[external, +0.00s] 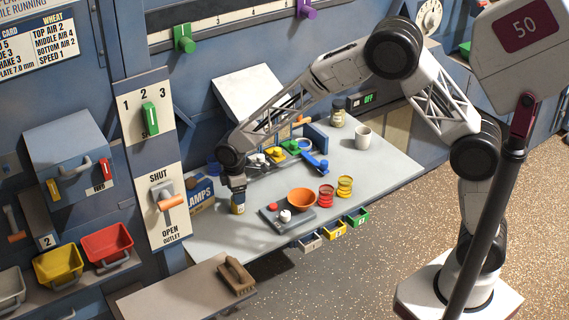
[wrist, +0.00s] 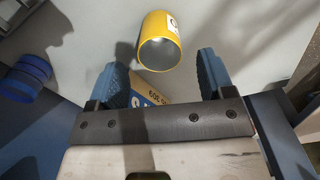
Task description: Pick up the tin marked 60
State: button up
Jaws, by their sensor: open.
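A yellow tin (external: 238,207) with a pale label stands on the grey table (external: 370,165), close to the lamps box; its number is too small to read. My gripper (external: 238,190) points down directly over the tin. In the wrist view my gripper (wrist: 160,76) has its two blue fingers wide apart, with the tin just beyond their tips and roughly centred. I cannot tell whether a finger touches it.
The lamps box (external: 201,195) stands left of the tin. The scale (external: 284,222) with an orange bowl (external: 301,198) is to the right, then a red tin (external: 326,195) and a yellow one (external: 344,187). A white mug (external: 363,136) stands further back.

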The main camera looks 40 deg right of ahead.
jog(key=shift+f, duration=0.25)
jog(key=shift+f, duration=2.6)
jog(key=c, duration=1)
jog(key=shift+r, duration=0.1)
jog(key=shift+r, duration=4.9)
